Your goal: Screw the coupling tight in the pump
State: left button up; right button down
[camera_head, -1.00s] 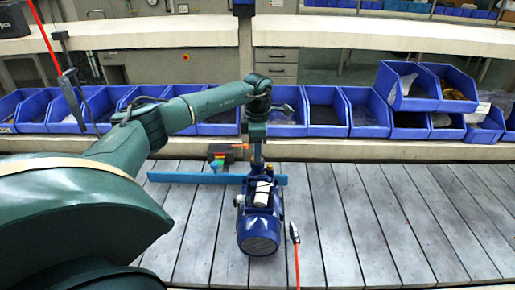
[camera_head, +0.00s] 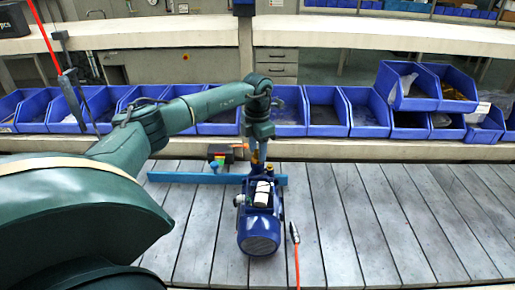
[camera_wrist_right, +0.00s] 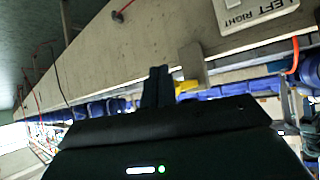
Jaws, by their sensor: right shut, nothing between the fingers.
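The blue pump (camera_head: 258,232) stands on the slatted table in the head view, its round ribbed end facing me. White and brass-coloured fittings sit on its top. My left gripper (camera_head: 257,166) points straight down at the far end of the pump, just above or touching it; I cannot tell which. Its fingers are small and partly merged with the pump fittings, so I cannot see whether they are open or what they hold. I cannot make out the coupling clearly. My right gripper (camera_wrist_right: 157,85) shows in the right wrist view, shut and empty, away from the pump.
A blue bar (camera_head: 190,178) lies across the table behind the pump. A dark block (camera_head: 226,153) with coloured parts stands behind it. A red-hosed tool (camera_head: 295,235) hangs right of the pump. Blue bins (camera_head: 325,112) line the back. The table's right side is clear.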

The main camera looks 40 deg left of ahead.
pick_arm(q)
jog(key=n, duration=0.3)
jog(key=shift+n, duration=0.3)
jog(key=shift+c, duration=0.2)
grip_shut()
jog(key=m, duration=0.3)
jog(key=shift+m, duration=0.3)
